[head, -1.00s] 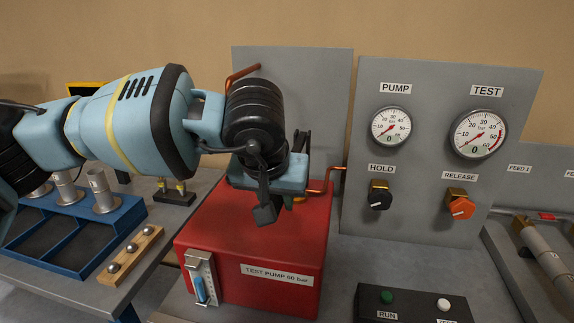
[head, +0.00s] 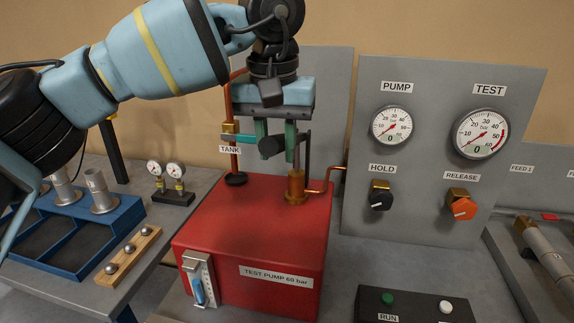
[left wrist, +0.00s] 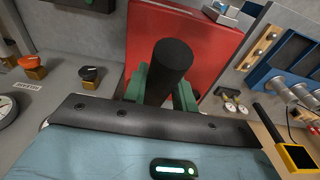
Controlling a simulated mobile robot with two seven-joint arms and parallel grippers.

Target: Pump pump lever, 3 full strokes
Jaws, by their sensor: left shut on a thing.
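The red test pump (head: 250,235) stands on the bench. Its black lever grip (head: 270,147) is raised above the brass pump fitting (head: 296,187). My left gripper (head: 277,141) points down from above, and its green fingers are shut on the lever grip. In the left wrist view the black grip (left wrist: 172,66) sits between the green fingers of my left gripper (left wrist: 165,88). The PUMP gauge (head: 392,127) and TEST gauge (head: 480,134) have needles near the low end. My right gripper is in neither view.
The panel right of the pump carries the black HOLD knob (head: 381,198) and orange RELEASE knob (head: 460,207). A RUN button box (head: 415,305) stands in front. A copper pipe (head: 232,120) rises at the TANK label. A blue tray (head: 62,250) and wooden block (head: 128,255) are left.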

